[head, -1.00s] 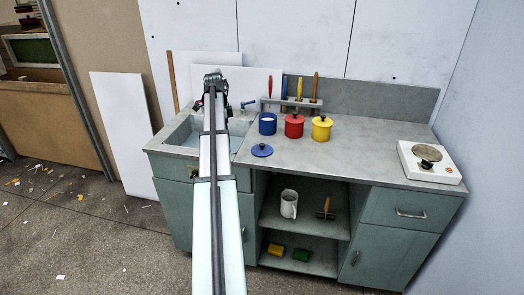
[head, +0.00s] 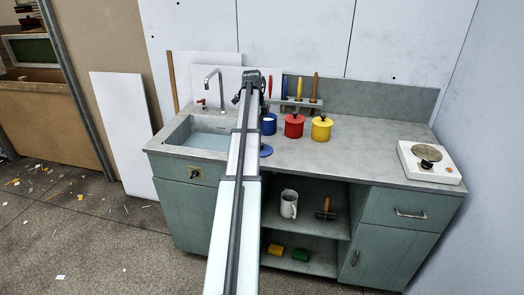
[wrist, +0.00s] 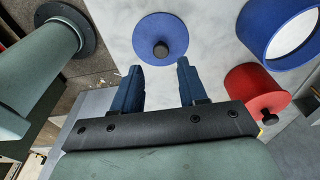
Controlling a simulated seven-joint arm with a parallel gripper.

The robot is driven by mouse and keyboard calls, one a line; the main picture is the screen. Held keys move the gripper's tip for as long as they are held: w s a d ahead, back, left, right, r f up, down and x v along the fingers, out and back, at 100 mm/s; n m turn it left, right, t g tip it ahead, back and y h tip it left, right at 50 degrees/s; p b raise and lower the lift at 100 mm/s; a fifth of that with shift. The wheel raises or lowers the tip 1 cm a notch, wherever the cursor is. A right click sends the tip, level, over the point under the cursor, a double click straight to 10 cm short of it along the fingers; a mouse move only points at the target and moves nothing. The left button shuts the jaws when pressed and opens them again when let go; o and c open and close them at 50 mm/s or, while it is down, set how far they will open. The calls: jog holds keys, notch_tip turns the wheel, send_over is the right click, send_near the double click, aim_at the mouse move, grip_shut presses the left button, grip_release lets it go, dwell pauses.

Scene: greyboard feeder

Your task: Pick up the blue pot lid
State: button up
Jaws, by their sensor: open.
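The blue pot lid (head: 266,152) lies flat on the grey counter, in front of the blue pot (head: 269,127). My arm hides its left part in the head view. In the wrist view the lid (wrist: 172,27) shows whole, a blue disc with a dark knob (wrist: 161,50). My gripper (wrist: 158,68) is open and empty, with its two blue fingers apart. The lid appears just beyond the fingertips, its knob roughly between them across the picture. I cannot tell the height gap. My gripper is hidden behind my arm in the head view.
The open blue pot, a red pot (head: 294,126) and a yellow pot (head: 321,128) stand in a row behind the lid. The sink (head: 200,135) with its tap (head: 213,85) is on the left. The counter between is clear.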

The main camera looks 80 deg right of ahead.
aim_at(262, 144)
jog(key=shift+s+f, duration=0.15)
jog(key=shift+f, duration=1.05)
jog(key=shift+s+f, duration=0.2)
jog(key=shift+f, duration=1)
jog(key=shift+s+f, duration=0.15)
jog(key=shift+f, duration=1.05)
jog(key=shift+c, duration=0.3)
grip_shut()
